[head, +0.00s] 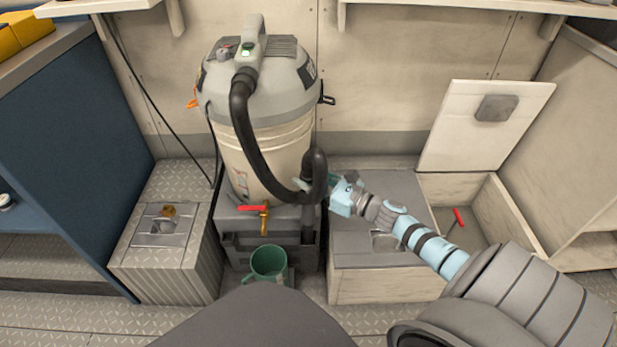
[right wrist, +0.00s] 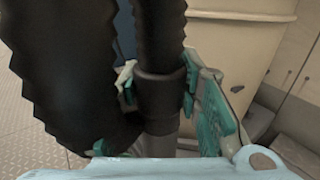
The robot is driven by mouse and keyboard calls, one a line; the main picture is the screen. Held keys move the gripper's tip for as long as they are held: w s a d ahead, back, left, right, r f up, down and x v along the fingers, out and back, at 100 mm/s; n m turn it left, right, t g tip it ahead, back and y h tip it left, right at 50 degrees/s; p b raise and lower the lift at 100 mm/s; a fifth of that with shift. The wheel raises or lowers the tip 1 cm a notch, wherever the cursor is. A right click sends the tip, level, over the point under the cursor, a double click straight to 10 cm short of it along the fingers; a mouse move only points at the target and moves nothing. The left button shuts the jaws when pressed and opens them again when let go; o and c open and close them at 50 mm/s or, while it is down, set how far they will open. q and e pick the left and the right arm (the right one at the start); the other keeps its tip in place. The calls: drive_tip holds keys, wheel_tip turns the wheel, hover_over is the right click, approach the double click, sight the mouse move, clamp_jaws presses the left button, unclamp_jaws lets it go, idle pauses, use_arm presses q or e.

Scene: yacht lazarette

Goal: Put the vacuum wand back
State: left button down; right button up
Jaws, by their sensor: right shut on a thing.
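The vacuum wand (head: 308,222) is a dark upright tube in front of the vacuum, at the right end of the dark grey crate (head: 240,250). Its lower end is hidden by the crate. The black ribbed hose (head: 248,135) runs from the vacuum's lid and loops to the wand's top. My right gripper (head: 325,186) is shut on the wand near its top. In the right wrist view, teal finger pads (right wrist: 160,90) clasp the wand's black cuff (right wrist: 158,103) from both sides, with a grey tube below. My left gripper is not in view.
The vacuum (head: 262,95) stands on the crate's platform. A ribbed metal box (head: 165,240) stands left. At right, an open locker (head: 490,215) has its white lid (head: 485,125) raised.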

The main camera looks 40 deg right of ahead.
drive_tip(key=o, duration=1.2)
drive_tip(key=shift+s, duration=0.1)
drive_tip(key=shift+s+d, duration=0.15)
drive_tip(key=shift+s, duration=0.25)
drive_tip(key=v, duration=1.1)
drive_tip(key=shift+r, duration=0.1)
